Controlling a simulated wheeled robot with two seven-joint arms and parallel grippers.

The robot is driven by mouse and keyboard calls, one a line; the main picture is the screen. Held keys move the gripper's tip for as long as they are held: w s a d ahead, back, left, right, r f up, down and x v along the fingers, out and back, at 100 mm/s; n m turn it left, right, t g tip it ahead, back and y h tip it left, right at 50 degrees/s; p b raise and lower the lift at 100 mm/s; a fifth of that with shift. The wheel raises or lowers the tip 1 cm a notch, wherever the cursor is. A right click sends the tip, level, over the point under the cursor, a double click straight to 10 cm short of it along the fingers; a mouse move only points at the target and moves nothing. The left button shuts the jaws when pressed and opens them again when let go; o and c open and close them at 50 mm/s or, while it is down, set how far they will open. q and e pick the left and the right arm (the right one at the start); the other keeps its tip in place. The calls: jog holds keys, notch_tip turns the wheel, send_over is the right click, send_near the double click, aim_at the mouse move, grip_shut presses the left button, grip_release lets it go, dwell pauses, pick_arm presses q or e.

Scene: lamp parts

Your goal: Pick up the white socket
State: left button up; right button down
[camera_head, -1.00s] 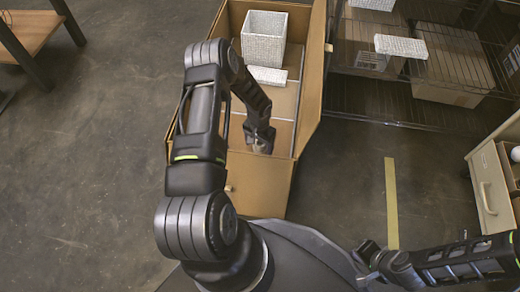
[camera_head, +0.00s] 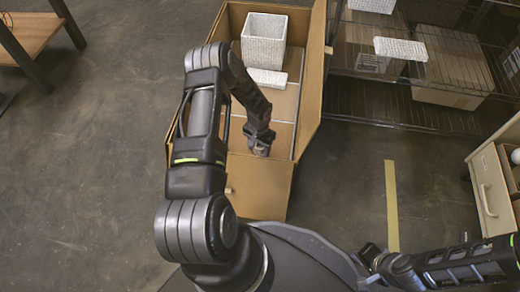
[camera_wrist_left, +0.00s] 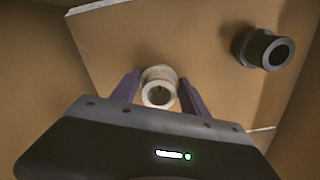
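The white socket (camera_wrist_left: 159,87) is a short pale ring-shaped piece. In the left wrist view it stands on the brown cardboard surface with its round opening toward the camera. My left gripper (camera_wrist_left: 160,84) has one dark finger on each side of it. The fingers look spread, with narrow gaps beside the socket. In the head view my left gripper (camera_head: 261,151) reaches down into the open cardboard box, and the socket cannot be made out there. My right arm shows at the lower right, but its fingertips cannot be made out clearly.
A dark grey ring-shaped part (camera_wrist_left: 264,48) lies to the right of the socket. In the cardboard box (camera_head: 316,80) are a white woven basket (camera_head: 264,42) and a flat white piece (camera_head: 267,78) at the far end. A wire shelf and a drawer cabinet (camera_head: 490,185) stand to the right.

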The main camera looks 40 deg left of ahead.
pick_arm(q)
jog(key=c, duration=0.8)
jog(key=shift+r+p, duration=2.15)
jog(key=shift+r, duration=2.85)
